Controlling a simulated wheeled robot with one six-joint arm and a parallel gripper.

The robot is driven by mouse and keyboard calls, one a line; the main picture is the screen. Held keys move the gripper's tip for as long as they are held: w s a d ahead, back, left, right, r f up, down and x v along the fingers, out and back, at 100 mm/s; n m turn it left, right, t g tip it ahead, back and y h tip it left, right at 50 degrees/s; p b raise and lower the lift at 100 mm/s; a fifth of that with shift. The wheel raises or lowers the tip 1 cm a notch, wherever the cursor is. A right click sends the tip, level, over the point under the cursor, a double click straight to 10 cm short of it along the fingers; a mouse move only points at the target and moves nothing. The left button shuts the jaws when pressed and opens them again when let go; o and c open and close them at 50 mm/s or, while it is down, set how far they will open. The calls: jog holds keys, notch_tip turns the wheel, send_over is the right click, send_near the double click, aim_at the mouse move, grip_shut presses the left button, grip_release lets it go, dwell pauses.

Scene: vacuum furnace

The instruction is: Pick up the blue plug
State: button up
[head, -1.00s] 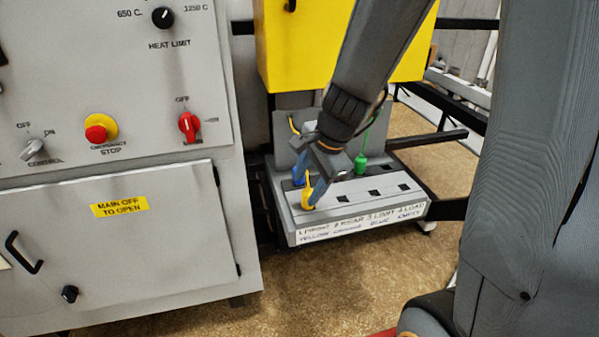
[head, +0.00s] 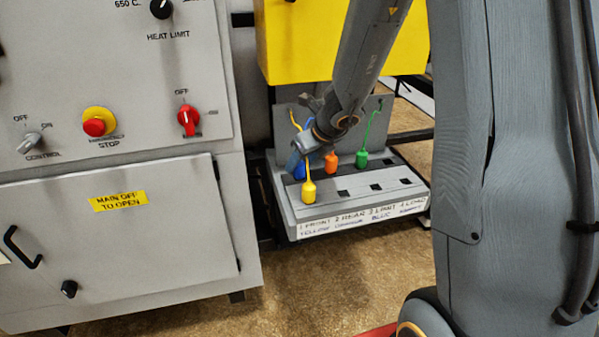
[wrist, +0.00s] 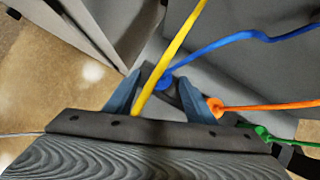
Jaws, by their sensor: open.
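The blue plug (head: 300,170) stands in the back row of the grey socket box, mostly hidden behind my gripper in the head view. In the wrist view the blue plug (wrist: 165,82) shows between the two fingers, with its blue cable running to the right. My gripper (head: 299,159) is open, its fingers (wrist: 160,92) on either side of the plug. I cannot tell whether a finger touches the plug.
The yellow plug (head: 308,191) stands at the box's front left. The orange plug (head: 331,161) and green plug (head: 362,159) stand to the right of the gripper. The socket box (head: 365,210) has several empty holes. A grey cabinet (head: 120,240) stands left, a yellow housing (head: 300,45) above.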

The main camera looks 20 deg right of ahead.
aim_at(301, 163)
jog(key=x, duration=0.3)
jog(key=shift+w+d+f, duration=0.1)
jog(key=c, duration=1.1)
